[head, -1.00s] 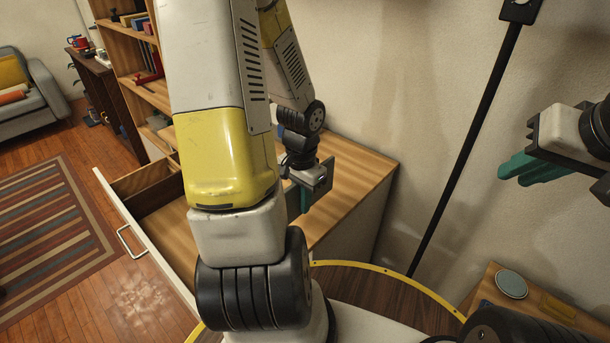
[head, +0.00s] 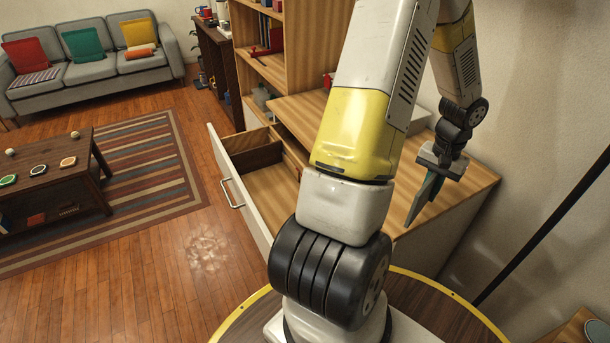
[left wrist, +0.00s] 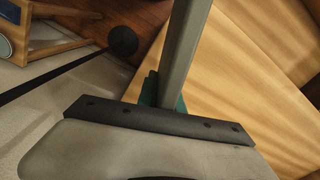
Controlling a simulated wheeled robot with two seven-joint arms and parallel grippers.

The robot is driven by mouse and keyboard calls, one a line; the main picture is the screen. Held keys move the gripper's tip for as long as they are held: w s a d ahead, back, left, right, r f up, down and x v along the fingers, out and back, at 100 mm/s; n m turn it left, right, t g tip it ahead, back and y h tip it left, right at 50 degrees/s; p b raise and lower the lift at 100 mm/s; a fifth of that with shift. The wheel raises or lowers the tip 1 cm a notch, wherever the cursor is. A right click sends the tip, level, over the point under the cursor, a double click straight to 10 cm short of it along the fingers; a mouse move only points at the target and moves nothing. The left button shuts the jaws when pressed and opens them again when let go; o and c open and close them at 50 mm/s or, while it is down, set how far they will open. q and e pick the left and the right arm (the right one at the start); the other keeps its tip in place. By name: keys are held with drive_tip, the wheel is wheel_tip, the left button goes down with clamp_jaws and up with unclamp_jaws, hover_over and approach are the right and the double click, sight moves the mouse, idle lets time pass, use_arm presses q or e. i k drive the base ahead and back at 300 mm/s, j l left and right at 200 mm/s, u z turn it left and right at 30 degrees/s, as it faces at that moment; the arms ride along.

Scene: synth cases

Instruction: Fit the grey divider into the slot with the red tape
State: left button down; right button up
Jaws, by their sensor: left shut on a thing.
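My left gripper (head: 431,182) is above the wooden cabinet top, with its teal fingers pointing down. It is shut on the grey divider, a flat grey strip (left wrist: 186,50) that extends out from the teal fingers in the left wrist view. In the head view the divider (head: 413,211) hangs tilted below the fingers, seen nearly edge-on. The open drawer (head: 226,185) with a white front is left of my arm. Its inside shows wooden walls, and my arm hides its right part. I see no red tape or slot. My right gripper is out of view.
The cabinet top (head: 470,188) is bare around the gripper. A wooden shelf (head: 262,62) with books stands behind the drawer. A black pole (head: 545,225) leans at the right. The floor left of the drawer is clear up to the striped rug (head: 150,170).

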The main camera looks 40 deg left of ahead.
sight(266, 197)
drive_tip(key=k+j, duration=0.7)
drive_tip(key=j, duration=1.1)
drive_tip(key=i+j, duration=0.2)
